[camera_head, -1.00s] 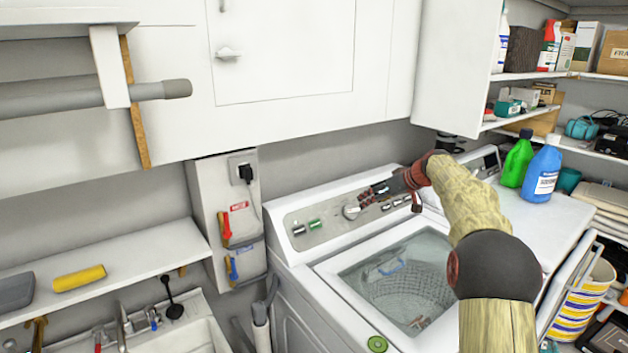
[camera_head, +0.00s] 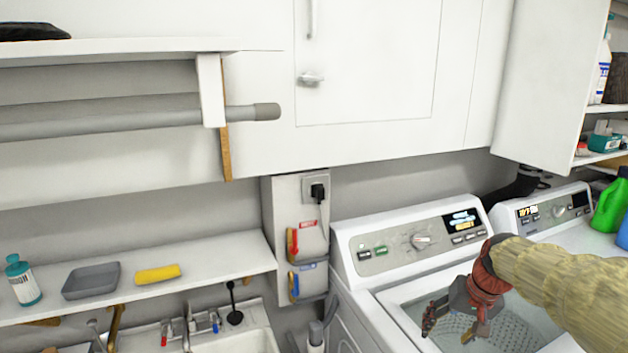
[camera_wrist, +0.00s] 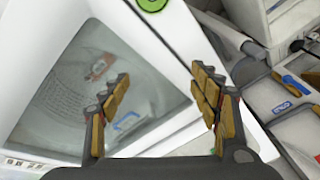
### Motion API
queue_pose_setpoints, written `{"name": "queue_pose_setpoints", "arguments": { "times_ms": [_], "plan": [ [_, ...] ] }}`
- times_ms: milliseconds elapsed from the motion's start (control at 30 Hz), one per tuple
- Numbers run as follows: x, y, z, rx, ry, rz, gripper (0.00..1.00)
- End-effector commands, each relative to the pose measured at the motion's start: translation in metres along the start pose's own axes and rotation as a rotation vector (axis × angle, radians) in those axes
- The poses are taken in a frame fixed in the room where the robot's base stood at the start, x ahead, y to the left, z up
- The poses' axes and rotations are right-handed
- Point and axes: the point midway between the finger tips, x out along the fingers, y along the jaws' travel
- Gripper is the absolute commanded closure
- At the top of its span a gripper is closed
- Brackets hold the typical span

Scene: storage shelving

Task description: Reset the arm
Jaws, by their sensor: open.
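My gripper (camera_head: 459,322) is open and empty, pointing down over the washing machine's lid in the head view. Its two fingers stand wide apart in the wrist view (camera_wrist: 160,115), with nothing between them. My arm comes in from the right edge of the head view. The washing machine (camera_head: 362,298) is white, and its control panel (camera_head: 400,240) has a lit blue and yellow display. A second machine's panel (camera_head: 548,210) is to its right.
White cabinets (camera_head: 380,70) span the wall above. A shelf (camera_head: 215,264) at left carries a yellow sponge (camera_head: 158,274), a grey tray (camera_head: 92,281) and a bottle (camera_head: 22,283). A sink (camera_head: 235,340) lies below. A green bottle (camera_head: 611,207) stands at the right edge.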

Motion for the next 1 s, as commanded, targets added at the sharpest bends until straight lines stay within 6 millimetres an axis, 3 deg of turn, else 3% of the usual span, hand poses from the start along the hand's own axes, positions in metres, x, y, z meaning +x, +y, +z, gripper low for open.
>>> {"name": "queue_pose_setpoints", "arguments": {
  "times_ms": [100,300,600,733,1000],
  "plan": [
    [-0.021,-0.01,0.056,-0.02,-0.007,0.038,0.38],
    [-0.045,-0.018,0.138,-0.074,0.003,0.089,0.38],
    [-0.071,-0.025,0.234,-0.217,0.076,0.12,0.38],
    [-0.086,-0.033,0.252,-0.263,0.134,0.103,0.38],
    [-0.111,-0.051,0.255,-0.318,0.216,0.07,0.38]
  ]
}}
